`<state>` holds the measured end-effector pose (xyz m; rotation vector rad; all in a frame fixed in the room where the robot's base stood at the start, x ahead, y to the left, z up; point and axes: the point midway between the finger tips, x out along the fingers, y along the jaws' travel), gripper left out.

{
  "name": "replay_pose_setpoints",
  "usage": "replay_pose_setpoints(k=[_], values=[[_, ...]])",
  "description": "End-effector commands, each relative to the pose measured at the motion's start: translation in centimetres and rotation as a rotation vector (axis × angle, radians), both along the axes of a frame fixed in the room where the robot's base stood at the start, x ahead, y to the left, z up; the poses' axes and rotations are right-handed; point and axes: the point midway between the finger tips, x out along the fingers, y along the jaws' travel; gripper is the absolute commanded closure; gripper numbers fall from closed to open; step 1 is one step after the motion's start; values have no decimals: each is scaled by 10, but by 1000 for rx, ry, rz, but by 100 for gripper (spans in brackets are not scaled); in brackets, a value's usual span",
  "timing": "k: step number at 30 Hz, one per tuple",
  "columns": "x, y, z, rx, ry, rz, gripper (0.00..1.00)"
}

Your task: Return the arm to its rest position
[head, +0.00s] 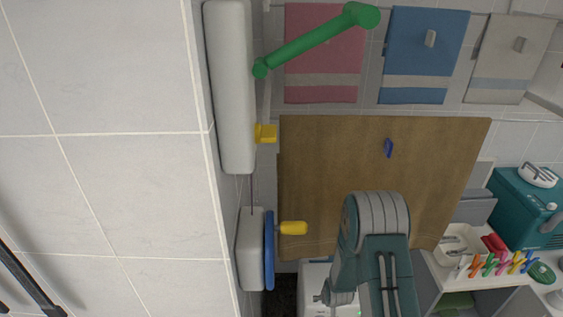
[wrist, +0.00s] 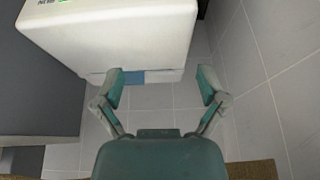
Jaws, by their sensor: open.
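Beyond the fingers are grey floor tiles. A white box (wrist: 115,28) with a green mark lies ahead and to the left; the left fingertip overlaps its lower edge in the picture. A blue and white patch (wrist: 140,77) shows under that edge. I cannot tell whether the finger touches the box.
Pink (head: 325,50), blue (head: 425,55) and pale (head: 508,60) towels hang at the top. A green lever (head: 310,47) and yellow handle (head: 293,228) stick out on the left. A teal box (head: 530,205) and several coloured clips (head: 490,264) are at right. A grey panel (wrist: 40,90) stands left of the gripper.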

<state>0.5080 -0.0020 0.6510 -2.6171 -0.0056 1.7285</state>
Motion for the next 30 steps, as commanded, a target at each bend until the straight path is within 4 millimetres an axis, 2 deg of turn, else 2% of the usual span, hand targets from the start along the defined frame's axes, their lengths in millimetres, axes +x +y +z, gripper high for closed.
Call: replay_pose_setpoints(k=[1,6,14,18,23,30], values=[[7,0,25,-1,-11,0,9],[13,0,94,-6,-20,-1,9],[2,-1,195,-11,-33,-3,9],[-13,-1,244,-13,-40,-4,9],[-38,0,296,-13,-48,-5,9],[-87,0,362,-13,-61,-6,9]])
